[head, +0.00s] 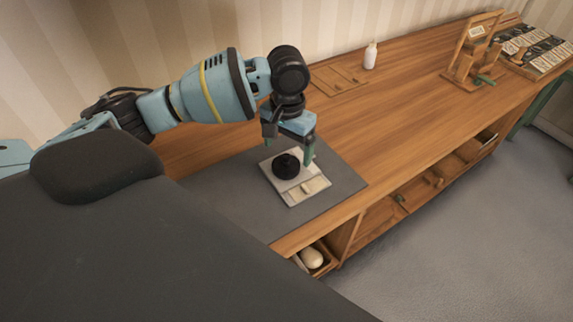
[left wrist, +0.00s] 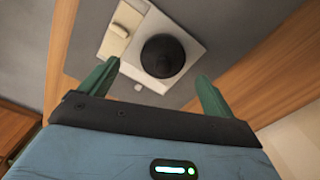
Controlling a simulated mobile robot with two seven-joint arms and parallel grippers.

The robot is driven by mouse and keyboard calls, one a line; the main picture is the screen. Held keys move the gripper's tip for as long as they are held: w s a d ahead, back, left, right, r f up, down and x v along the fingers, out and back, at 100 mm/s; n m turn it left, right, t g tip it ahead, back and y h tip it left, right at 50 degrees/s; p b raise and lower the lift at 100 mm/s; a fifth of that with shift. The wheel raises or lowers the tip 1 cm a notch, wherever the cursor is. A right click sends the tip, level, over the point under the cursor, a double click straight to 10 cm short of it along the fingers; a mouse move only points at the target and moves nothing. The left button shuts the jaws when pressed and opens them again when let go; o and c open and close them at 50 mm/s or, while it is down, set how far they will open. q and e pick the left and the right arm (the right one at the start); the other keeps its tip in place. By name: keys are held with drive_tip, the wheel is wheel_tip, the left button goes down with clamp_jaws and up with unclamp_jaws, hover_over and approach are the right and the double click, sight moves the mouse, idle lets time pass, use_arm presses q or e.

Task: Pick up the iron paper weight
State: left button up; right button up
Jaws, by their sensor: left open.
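The iron paper weight (head: 286,166) is a round black piece with a knob. It rests on a pale square board (head: 300,199) on the grey mat. In the left wrist view the paper weight (left wrist: 162,56) lies beyond the fingertips, roughly between their lines. My left gripper (head: 291,146) is open and empty, pointing down just above and behind the paper weight. Its two green fingers (left wrist: 157,78) stand apart in the left wrist view. Whether a finger touches the paper weight cannot be told. My right gripper is not in view.
The grey mat (head: 240,206) covers the near end of the wooden bench (head: 400,105). A small cream block (head: 311,188) lies on the board. A white bottle (head: 370,56), a wooden stand (head: 474,55) and a tray of small items (head: 545,58) stand farther off. An open shelf lies below the front edge.

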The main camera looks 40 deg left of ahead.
sight(286, 155)
use_arm(q)
drive_tip(key=shift+w+a+f+b, duration=0.1)
drive_tip(key=shift+a+f+b, duration=0.05)
drive_tip(key=shift+f, duration=1.15)
drive_tip(key=shift+a+f+b, duration=0.15)
drive_tip(key=shift+f, duration=1.1)
drive_tip(key=shift+c, duration=0.2)
drive_tip(key=shift+r, duration=0.1)
drive_tip(key=c, duration=1.5)
drive_tip(key=shift+r, duration=0.1)
drive_tip(key=shift+c, duration=0.2)
wheel_tip(286, 155, up, 4)
drive_tip(key=shift+w+f, duration=0.1)
drive_tip(key=shift+f, duration=0.15)
drive_tip(key=s+d+r, duration=0.1)
drive_tip(key=s+d, duration=0.1)
drive_tip(key=d, duration=1.4)
drive_tip(key=shift+s+r+p, duration=0.15)
drive_tip(key=shift+s+p, duration=0.05)
drive_tip(key=shift+p, duration=0.2)
